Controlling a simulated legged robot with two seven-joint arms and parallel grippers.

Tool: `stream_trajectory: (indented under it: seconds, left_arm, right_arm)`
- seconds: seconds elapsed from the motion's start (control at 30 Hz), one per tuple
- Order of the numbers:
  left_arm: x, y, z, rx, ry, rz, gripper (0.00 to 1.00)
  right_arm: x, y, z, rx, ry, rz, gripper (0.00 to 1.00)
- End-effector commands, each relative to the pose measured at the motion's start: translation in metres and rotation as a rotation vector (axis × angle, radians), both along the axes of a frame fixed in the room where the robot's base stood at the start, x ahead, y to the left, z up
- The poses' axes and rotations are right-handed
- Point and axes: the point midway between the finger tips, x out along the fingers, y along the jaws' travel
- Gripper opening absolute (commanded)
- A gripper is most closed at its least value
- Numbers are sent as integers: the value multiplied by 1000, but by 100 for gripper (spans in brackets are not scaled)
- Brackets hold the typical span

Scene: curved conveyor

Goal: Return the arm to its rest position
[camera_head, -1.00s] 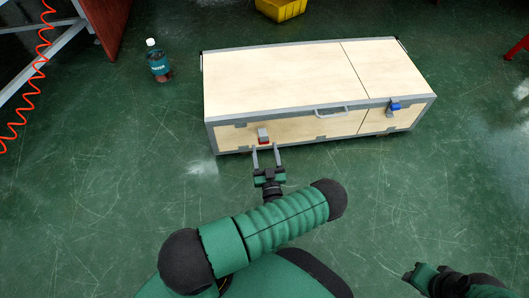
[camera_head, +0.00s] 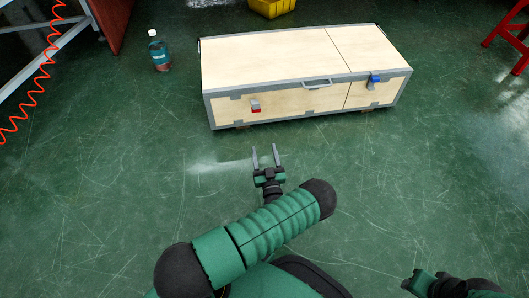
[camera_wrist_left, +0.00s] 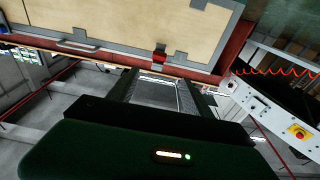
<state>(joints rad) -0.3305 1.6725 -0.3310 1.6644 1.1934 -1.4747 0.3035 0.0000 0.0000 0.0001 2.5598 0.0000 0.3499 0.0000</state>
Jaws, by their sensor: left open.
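My left gripper (camera_head: 266,158) is open and empty, above the green floor in front of a wooden case. Its two fingers point toward the case and are apart from it. The wooden case (camera_head: 270,58) has grey metal edges, a handle (camera_head: 317,83), a red latch (camera_head: 255,106) and a blue latch (camera_head: 374,80). In the left wrist view, the red latch (camera_wrist_left: 160,58) and the case panel (camera_wrist_left: 125,22) show beyond the gripper. Part of my right arm shows at the bottom right of the head view; its fingers cannot be made out clearly.
A bottle (camera_head: 159,52) stands on the floor left of the case. A yellow bin (camera_head: 271,8) is behind it, and a red stand (camera_head: 508,34) is at the right. An orange coiled hose (camera_head: 40,75) hangs at the left. The floor in front is clear.

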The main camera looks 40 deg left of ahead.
Motion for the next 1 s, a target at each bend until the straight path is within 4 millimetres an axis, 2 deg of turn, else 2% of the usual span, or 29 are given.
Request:
stream_trajectory:
  seconds: [0.23,0.33,0.47,0.53,0.63,0.73,0.8,0.9,1.0]
  left_arm:
    - [1,-1,3,-1,1,0,58]
    - [12,-3,19,-67,32,4,58]
    - [40,-19,60,-296,171,-15,58]
    - [51,-41,89,-444,285,-61,58]
    - [51,-82,137,-620,461,-166,58]
    - [32,-129,195,-736,649,-303,58]
    - [7,-156,234,-776,779,-400,58]
    - [-34,-182,281,-782,948,-514,58]
    - [-77,-196,318,-753,1096,-596,58]
  right_arm:
    - [0,0,1,0,0,0,36]
    - [0,0,15,0,1,0,36]
    - [0,0,53,0,0,0,36]
    - [0,0,76,0,0,0,36]
    - [0,0,105,0,0,0,36]
    - [0,0,134,0,0,0,36]
    - [0,0,151,0,0,0,36]
    - [0,0,171,0,0,0,36]
    - [0,0,187,0,0,0,36]
